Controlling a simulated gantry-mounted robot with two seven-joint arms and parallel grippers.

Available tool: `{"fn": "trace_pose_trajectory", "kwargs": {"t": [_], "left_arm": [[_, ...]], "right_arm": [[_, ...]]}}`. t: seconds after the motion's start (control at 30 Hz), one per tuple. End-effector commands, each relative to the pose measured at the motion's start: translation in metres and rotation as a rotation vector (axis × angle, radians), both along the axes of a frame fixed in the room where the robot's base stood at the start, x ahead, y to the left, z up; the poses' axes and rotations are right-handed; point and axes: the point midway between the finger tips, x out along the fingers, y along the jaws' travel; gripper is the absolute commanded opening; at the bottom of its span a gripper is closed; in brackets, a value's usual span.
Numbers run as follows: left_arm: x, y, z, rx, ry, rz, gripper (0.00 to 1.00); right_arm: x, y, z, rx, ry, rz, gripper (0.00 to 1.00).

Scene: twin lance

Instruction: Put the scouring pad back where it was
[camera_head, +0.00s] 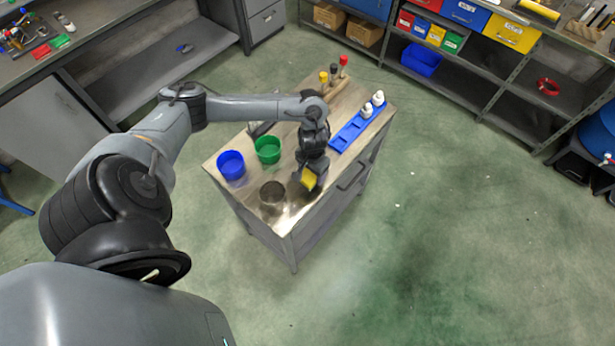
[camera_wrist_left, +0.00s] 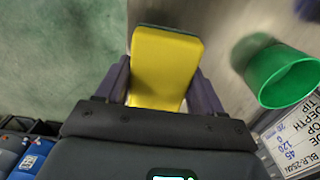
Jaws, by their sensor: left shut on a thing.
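The scouring pad (camera_head: 309,180) is a yellow block, held in my left gripper (camera_head: 306,175) over the near right part of the wooden workbench top. In the left wrist view the yellow pad (camera_wrist_left: 165,68) sits between the two dark fingers of the left gripper (camera_wrist_left: 165,85), with a thin dark green layer along its far edge. Whether the pad touches the bench top I cannot tell. My right gripper is in neither view.
A blue tray (camera_head: 350,132) with white bottles lies behind my gripper. Beyond it a wooden block holds colored-topped items (camera_head: 334,72).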

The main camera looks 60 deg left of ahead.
Motion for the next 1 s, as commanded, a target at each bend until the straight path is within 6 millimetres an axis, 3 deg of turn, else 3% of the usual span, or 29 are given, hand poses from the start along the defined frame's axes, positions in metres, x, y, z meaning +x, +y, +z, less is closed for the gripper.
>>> {"fn": "trace_pose_trajectory", "kwargs": {"t": [0.23,0.43,0.7,1.0], "left_arm": [[-0.004,0.022,-0.013,0.0,0.0,0.001,0.43],[-0.004,0.023,-0.022,-0.002,0.0,0.0,0.43],[-0.004,0.023,-0.052,-0.001,0.0,0.0,0.43],[-0.004,0.023,-0.054,-0.001,-0.001,0.0,0.43]], "right_arm": [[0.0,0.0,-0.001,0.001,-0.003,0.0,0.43],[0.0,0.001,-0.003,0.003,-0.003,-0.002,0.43],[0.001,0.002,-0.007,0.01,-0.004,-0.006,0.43],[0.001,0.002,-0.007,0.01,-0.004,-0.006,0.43]]}}
